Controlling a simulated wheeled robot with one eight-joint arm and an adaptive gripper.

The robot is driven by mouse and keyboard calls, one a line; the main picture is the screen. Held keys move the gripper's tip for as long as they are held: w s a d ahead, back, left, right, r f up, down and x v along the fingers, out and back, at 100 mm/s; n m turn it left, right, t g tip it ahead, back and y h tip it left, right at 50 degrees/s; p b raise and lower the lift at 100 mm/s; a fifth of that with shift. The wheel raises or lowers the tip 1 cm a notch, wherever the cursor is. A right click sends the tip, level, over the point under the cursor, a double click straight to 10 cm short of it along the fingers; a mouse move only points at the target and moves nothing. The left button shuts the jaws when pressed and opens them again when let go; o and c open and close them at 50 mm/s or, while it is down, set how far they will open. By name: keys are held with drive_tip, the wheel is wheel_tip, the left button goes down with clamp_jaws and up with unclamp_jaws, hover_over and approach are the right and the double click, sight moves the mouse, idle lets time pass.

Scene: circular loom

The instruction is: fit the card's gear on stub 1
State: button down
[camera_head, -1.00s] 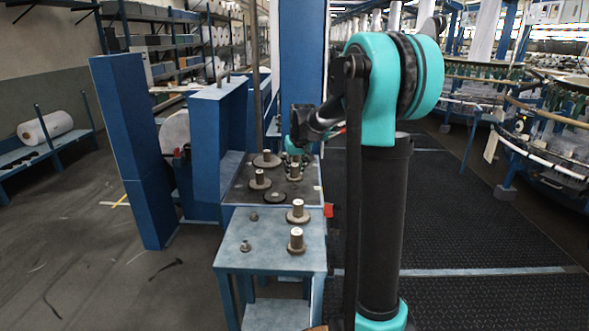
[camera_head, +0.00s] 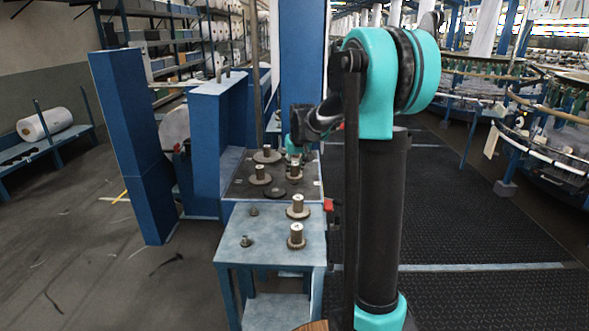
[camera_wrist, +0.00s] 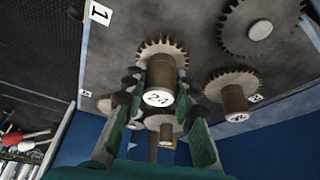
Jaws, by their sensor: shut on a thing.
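My gripper (camera_wrist: 162,92) is shut on a toothed gear whose pale hub end (camera_wrist: 158,98) reads 24. The gear's teeth stand close to the dark plate; I cannot tell whether it touches. In the head view my gripper (camera_head: 296,150) is over the back right of the plate (camera_head: 238,190), partly behind my arm, with the held gear (camera_head: 295,171) below it. A white label 1 (camera_wrist: 99,12) is on the plate at the top left of the wrist view. I cannot make out stub 1 itself. No card is in view.
Other gears on the plate include one at the back (camera_head: 267,156), one at the left (camera_head: 260,175) and a flat dark one (camera_head: 275,193). The near blue table (camera_head: 270,255) carries two hubbed gears (camera_head: 297,208) and two small parts. A blue frame (camera_head: 218,140) stands at the left.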

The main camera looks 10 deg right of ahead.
drive_tip(key=shift+f, duration=0.65)
drive_tip(key=c, duration=1.1)
unclamp_jaws()
drive_tip(key=shift+c, duration=0.2)
drive_tip(key=v, duration=1.2)
drive_tip(key=shift+r, duration=0.1)
